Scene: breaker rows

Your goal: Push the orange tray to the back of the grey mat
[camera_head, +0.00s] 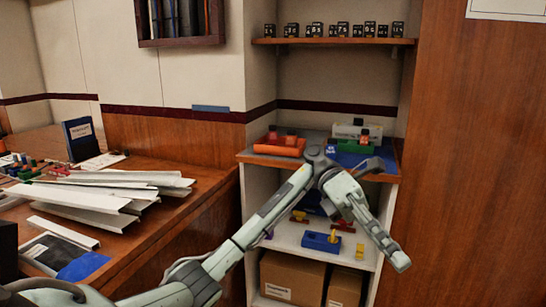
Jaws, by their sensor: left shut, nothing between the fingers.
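The orange tray (276,151) stands on the left part of the upper shelf board, close to its front edge, with red blocks in it. The grey mat (313,136) shows as a grey surface beside and behind the tray; its outline is partly hidden. My left arm comes in from the lower left, bends in front of the shelf just right of the tray, and runs down to the right. My left gripper (397,259) is shut and empty at its end, below and right of the tray and apart from it. My right gripper is not in view.
A green tray (350,146) sits on a blue mat (378,160), right of the orange tray. A lower shelf holds a blue block (321,242) and small coloured pieces. Cardboard boxes (292,278) stand beneath. A wooden desk (205,190) with white strips is at left.

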